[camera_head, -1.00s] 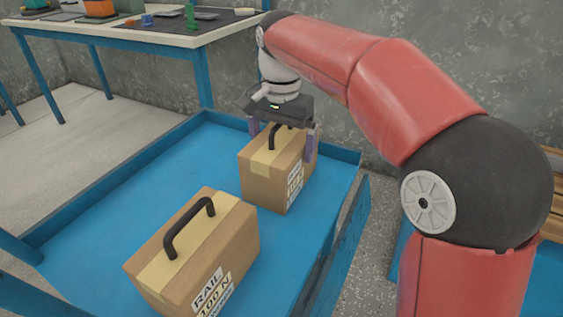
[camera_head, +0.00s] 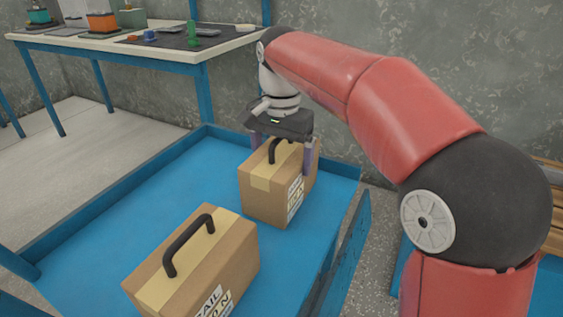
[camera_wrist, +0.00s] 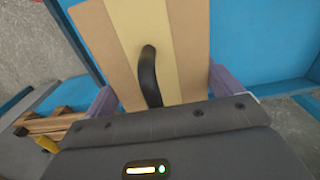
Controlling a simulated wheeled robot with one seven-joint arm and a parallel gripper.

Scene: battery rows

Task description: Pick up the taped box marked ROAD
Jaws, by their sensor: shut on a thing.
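The far taped box (camera_head: 268,197) is brown cardboard with a pale tape strip and a black handle on top. It stands upright at the back right of the blue tray. The label on its right face is partly visible, but I cannot read its words. My gripper (camera_head: 281,150) points down over it and is shut on its two sides. In the wrist view, the fingers of my gripper (camera_wrist: 163,88) press on either side of the box (camera_wrist: 190,40), with the handle between them. I see no clear gap under the box.
A second taped box (camera_head: 205,262), with a label reading RAIL, stands nearer in the blue tray (camera_head: 110,235), apart from the held one. The tray has raised walls. A table (camera_head: 150,52) with small items stands behind left. A concrete wall is close behind.

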